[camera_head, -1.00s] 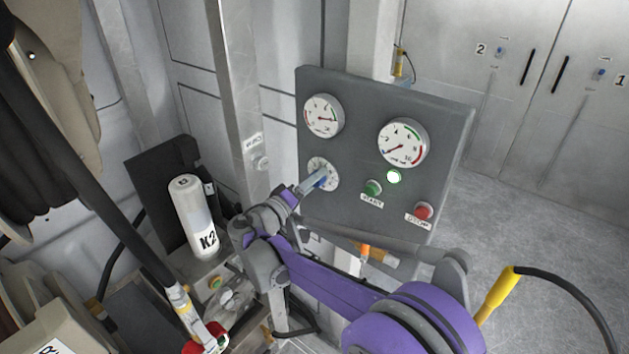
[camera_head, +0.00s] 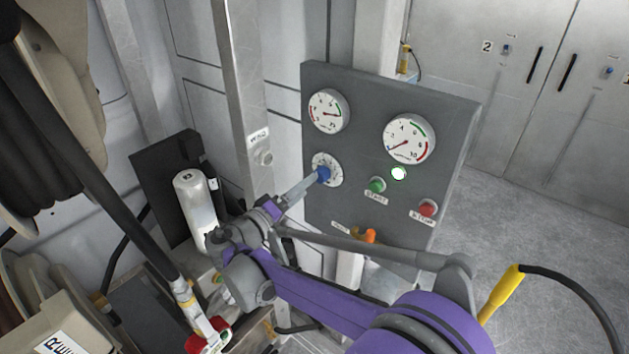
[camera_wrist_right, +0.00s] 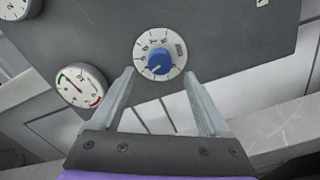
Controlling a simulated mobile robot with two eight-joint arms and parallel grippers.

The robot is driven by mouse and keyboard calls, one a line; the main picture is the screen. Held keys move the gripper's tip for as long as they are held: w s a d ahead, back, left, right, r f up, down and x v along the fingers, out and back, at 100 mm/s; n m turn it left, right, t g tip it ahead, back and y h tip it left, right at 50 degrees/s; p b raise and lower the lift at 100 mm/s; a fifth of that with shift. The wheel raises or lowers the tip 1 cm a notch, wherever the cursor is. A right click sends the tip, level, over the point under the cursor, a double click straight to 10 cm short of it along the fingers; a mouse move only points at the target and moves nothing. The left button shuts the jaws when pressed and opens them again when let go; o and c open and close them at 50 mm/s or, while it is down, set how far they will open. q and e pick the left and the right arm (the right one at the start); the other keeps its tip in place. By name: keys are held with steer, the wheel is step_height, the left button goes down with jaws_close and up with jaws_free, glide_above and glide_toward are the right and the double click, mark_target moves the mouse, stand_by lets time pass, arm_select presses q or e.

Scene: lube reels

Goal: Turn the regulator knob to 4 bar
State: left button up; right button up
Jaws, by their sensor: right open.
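The blue regulator knob (camera_head: 324,174) sits on a white round dial (camera_head: 333,163) at the left of the dark grey panel. In the right wrist view the knob (camera_wrist_right: 160,62) shows with its white pointer line toward the lower left of the dial; the numbers are too small to read surely. My right gripper (camera_head: 312,180) is just in front of the knob. In the wrist view the right gripper (camera_wrist_right: 160,82) is open, its fingers apart below the knob and not around it. My left gripper is not in view.
The panel (camera_head: 380,215) also carries two gauges (camera_head: 327,111) (camera_head: 409,139), a lit white lamp (camera_head: 398,173), a green start button (camera_head: 377,185), a red stop button (camera_head: 427,208) and an orange valve handle (camera_head: 366,235). A white K2 bottle (camera_head: 193,205) stands left of my right arm.

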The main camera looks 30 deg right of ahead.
steer(key=v, duration=0.4)
steer(key=shift+s+a, duration=0.15)
steer(key=shift+a, duration=0.1)
steer(key=s+d+f+n+g+y+p, duration=0.1)
steer(key=s+d+f+y, duration=0.15)
steer(key=s, duration=0.35)
steer(key=s+d+f+g+y+p, duration=0.1)
steer(key=s+d+f+y+p, duration=0.1)
steer(key=s+f+y, duration=0.25)
steer(key=s+a+f+y+p, duration=0.1)
steer(key=s+a+f+y, duration=0.1)
steer(key=s+a+y, duration=0.2)
steer(key=s+a+f+y+p, duration=0.1)
steer(key=s+a+f+y, duration=0.2)
steer(key=s, duration=0.7)
steer(key=shift+a+y+p, duration=0.4)
steer(key=shift+a+y, duration=0.6)
steer(key=shift+a, duration=0.1)
steer(key=shift+s+a+f+t+y, duration=0.1)
steer(key=shift+a+t+y, duration=0.2)
steer(key=shift+a, duration=0.1)
steer(key=shift+c, duration=0.2)
